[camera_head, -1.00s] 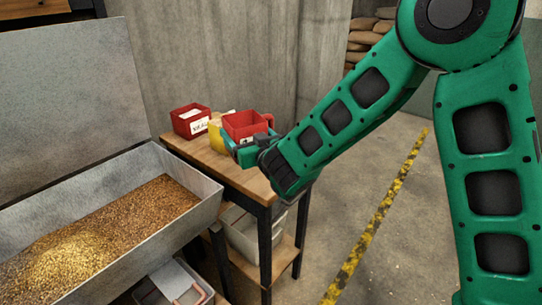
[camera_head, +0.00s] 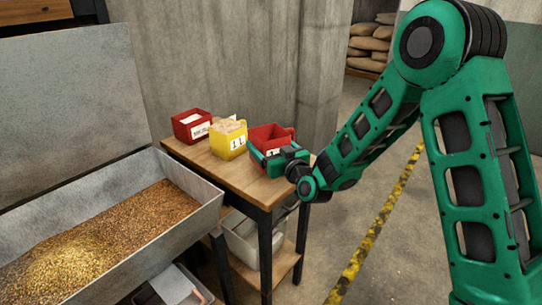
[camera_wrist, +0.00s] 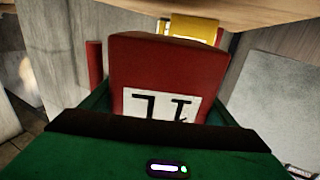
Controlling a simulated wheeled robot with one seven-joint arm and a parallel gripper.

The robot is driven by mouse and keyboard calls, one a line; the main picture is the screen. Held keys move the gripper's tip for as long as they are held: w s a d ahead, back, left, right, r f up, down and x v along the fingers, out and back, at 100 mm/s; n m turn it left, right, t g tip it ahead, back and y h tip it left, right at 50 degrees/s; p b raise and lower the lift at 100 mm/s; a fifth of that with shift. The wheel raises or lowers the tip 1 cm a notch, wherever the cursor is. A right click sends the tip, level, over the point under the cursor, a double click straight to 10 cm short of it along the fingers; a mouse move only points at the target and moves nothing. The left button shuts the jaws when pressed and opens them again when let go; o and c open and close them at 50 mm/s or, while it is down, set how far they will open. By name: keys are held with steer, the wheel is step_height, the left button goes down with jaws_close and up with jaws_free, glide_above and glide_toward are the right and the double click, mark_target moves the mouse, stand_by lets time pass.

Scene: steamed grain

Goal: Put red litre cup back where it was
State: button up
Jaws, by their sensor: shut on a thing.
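A red litre cup (camera_head: 270,134) with a white "1 L" label is at the right end of the small wooden table. My gripper (camera_head: 270,158) is shut on it, with green fingers on either side of its lower part. In the wrist view the red cup (camera_wrist: 165,75) fills the middle, its label facing my gripper (camera_wrist: 160,125). The cup looks upright; whether its base touches the tabletop is hidden by my gripper.
A red labelled box (camera_head: 191,126) stands farther left on the wooden table (camera_head: 235,177). A metal grain bin (camera_head: 195,232) is in front at left. A concrete wall stands behind.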

steer(key=shift+w+d+f, duration=0.1)
steer(key=shift+d, duration=0.05)
steer(key=shift+f, duration=1.95)
steer(key=o, duration=2.1)
